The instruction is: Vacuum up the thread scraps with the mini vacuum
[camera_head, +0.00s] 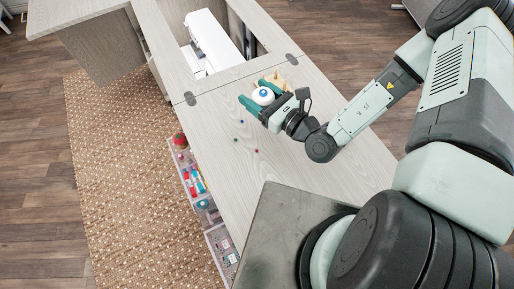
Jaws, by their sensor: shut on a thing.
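My gripper (262,99) is shut on a small round white thing with a blue centre, which looks like the mini vacuum (264,96). It holds it over the far part of the wooden cabinet top. Whether the vacuum touches the surface, I cannot tell. A few tiny dark and reddish specks, which look like the thread scraps (236,139), lie on the cabinet top to the left of and nearer than my gripper. The underside of the vacuum is hidden.
A tan wooden object (281,82) stands just behind my gripper. The white sewing machine (213,41) sits in the cabinet's opening farther back. Open clear drawers (194,181) with spools stick out on the left. The cabinet top (290,165) is clear nearer to me.

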